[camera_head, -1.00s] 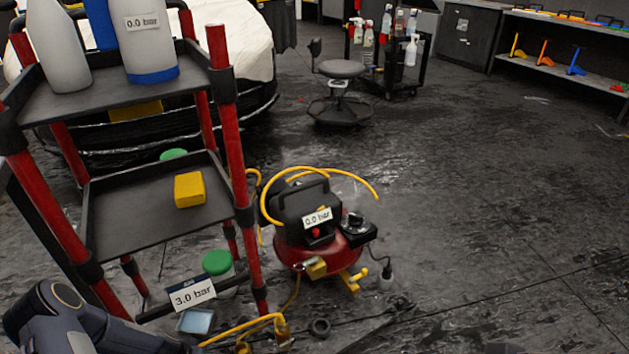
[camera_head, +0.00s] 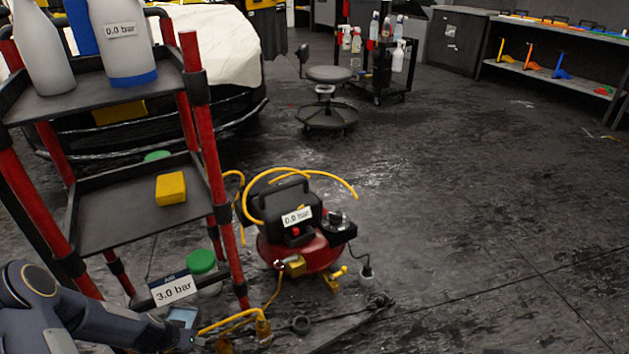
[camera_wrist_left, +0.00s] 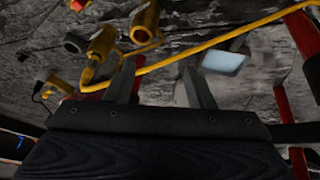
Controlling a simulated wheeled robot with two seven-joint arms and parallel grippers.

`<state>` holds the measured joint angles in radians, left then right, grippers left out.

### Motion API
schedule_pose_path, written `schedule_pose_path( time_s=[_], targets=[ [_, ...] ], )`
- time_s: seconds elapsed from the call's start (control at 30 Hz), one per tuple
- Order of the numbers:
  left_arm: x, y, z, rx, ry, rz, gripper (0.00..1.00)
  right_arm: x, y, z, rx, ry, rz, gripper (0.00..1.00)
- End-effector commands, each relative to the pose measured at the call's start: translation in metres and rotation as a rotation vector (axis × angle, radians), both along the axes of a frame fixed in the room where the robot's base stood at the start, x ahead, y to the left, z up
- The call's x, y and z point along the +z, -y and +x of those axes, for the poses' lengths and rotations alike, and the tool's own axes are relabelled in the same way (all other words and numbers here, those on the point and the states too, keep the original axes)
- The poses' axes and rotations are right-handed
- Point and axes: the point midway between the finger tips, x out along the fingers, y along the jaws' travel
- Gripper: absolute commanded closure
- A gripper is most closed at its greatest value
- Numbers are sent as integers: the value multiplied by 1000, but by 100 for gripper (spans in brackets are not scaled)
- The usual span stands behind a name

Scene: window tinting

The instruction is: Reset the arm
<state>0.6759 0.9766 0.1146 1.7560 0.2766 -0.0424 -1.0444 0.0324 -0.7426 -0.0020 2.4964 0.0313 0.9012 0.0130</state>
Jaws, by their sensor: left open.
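My left arm (camera_head: 75,315) comes in from the lower left in the head view, in front of the foot of the cart. In the left wrist view my left gripper (camera_wrist_left: 158,80) has its two fingers apart with nothing between them. Yellow hose fittings (camera_wrist_left: 102,43) and a yellow hose (camera_wrist_left: 215,45) lie beyond the fingertips. A pale blue block (camera_wrist_left: 222,62) is just right of the right finger. My right gripper is in neither view.
A red-posted cart (camera_head: 205,130) with bottles and a yellow sponge (camera_head: 171,188) stands at left. A red compressor (camera_head: 300,250) reading 0.0 bar sits beside it. A stool (camera_head: 328,75) and a bench (camera_head: 560,72) are farther back. The floor at right is clear.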

Motion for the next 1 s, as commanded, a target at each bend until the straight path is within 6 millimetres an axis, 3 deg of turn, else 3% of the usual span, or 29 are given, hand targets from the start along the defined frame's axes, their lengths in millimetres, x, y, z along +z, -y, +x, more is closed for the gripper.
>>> schedule_pose_path(
  time_s=[0.17,0.33,0.47,0.6,0.7,0.8,1.0],
  targets=[
    [69,7,10,-6,31,-24,51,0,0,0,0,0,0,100],
    [161,28,4,-5,56,-64,51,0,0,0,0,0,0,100],
    [235,54,-23,4,66,-104,51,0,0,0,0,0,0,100],
    [299,82,-67,24,69,-146,51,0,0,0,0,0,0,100],
    [331,101,-106,44,67,-174,51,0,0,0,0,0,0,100],
    [350,116,-142,65,63,-201,51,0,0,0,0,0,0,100],
    [364,133,-195,104,53,-242,51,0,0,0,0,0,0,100]
  ],
)
